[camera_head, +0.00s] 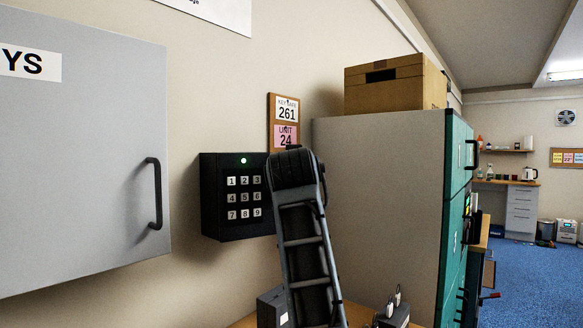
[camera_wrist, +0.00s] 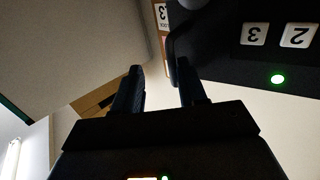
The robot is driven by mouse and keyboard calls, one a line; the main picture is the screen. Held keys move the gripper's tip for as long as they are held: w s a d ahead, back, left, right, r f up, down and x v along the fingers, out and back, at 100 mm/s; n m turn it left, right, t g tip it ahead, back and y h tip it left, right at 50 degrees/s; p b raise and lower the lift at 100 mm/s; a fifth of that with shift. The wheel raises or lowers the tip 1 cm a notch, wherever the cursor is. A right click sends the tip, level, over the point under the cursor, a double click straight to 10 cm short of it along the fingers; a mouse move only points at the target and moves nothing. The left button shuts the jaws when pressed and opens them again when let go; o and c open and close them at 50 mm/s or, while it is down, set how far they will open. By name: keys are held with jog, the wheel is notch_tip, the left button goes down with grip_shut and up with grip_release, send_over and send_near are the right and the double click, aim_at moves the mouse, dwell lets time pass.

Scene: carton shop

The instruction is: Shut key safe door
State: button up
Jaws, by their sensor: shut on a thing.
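The key safe (camera_head: 238,195) is a black box on the wall, with white number keys and a green light on its front. Its right part is hidden behind my arm in the head view. In the wrist view, upside down, its dark front (camera_wrist: 235,65) fills the upper right. My gripper (camera_wrist: 160,72) is at its edge, shut on a dark part there; whether this is the door's rim or a handle I cannot tell. The gap between door and body is not visible. In the head view my arm hides the fingers.
A grey wall cabinet (camera_head: 75,150) with a black handle (camera_head: 155,193) stands out at the left. Cards on a small board (camera_head: 284,122) hang above the safe. A tall locker (camera_head: 385,200) with a carton (camera_head: 396,84) on top is close on the right. Blue floor opens beyond.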

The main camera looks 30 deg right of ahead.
jog(key=shift+s+r, duration=0.1)
jog(key=shift+r, duration=0.25)
jog(key=shift+a, duration=0.1)
jog(key=b+v, duration=0.1)
jog(key=v, duration=0.6)
jog(key=shift+s+a+f+b, duration=0.2)
jog(key=shift+s+f+b, duration=0.1)
jog(key=shift+b, duration=0.1)
